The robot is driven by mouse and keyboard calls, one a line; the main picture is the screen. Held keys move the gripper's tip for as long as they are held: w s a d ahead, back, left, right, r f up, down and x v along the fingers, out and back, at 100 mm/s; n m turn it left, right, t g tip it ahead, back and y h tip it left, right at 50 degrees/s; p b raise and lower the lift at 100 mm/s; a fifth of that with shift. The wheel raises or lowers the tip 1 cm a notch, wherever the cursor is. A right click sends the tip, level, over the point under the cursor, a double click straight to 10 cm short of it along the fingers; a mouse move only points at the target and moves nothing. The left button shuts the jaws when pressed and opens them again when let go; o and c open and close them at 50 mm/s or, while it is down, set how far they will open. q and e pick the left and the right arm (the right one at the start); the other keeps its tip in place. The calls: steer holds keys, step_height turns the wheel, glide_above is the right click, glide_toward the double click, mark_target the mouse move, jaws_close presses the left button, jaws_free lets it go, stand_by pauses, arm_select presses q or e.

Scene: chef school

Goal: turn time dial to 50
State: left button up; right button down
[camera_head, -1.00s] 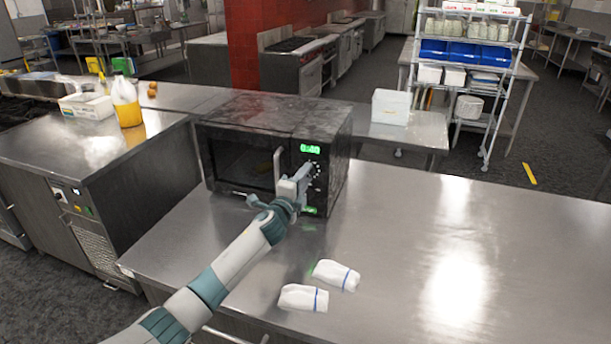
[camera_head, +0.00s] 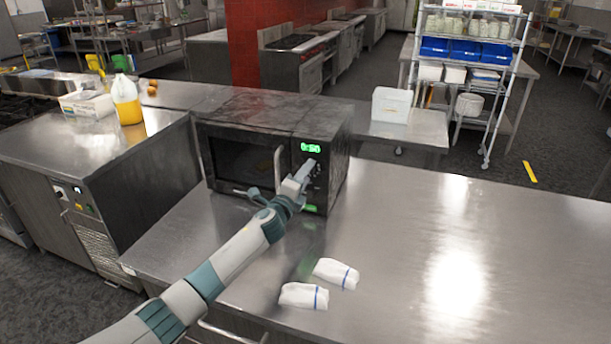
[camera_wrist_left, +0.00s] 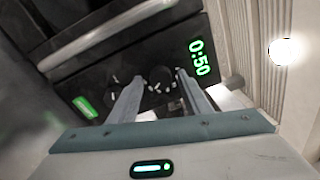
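The black microwave (camera_head: 240,158) stands on the steel table with its door shut. Its green display (camera_head: 311,148) reads 0:50, and the display (camera_wrist_left: 200,57) reads the same in the left wrist view. The dark round time dial (camera_wrist_left: 161,78) sits on the control panel just below the display. My left gripper (camera_head: 309,170) is at the panel; in the left wrist view the gripper (camera_wrist_left: 160,84) has its fingers apart, one on each side of the dial, with small gaps seeming to show. Whether a finger touches the dial is unclear. My right gripper is not in view.
A second knob (camera_wrist_left: 112,84) lies beside the left finger in the wrist view. The microwave's door handle (camera_head: 278,170) projects near my gripper. Two white wrapped bundles (camera_head: 336,272) (camera_head: 303,296) lie on the table in front. The table (camera_head: 440,235) is clear to the right.

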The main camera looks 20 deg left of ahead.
arm_select(q)
steer(key=shift+s, duration=0.1)
stand_by(0.3)
steer(key=s+a+b, duration=0.1)
steer(key=s+b, duration=0.2)
steer(key=s, duration=1.4)
steer(key=shift+a+f+b, duration=0.3)
steer(key=shift+a, duration=0.05)
steer(key=shift+s+f, duration=0.1)
steer(key=shift+s, duration=0.05)
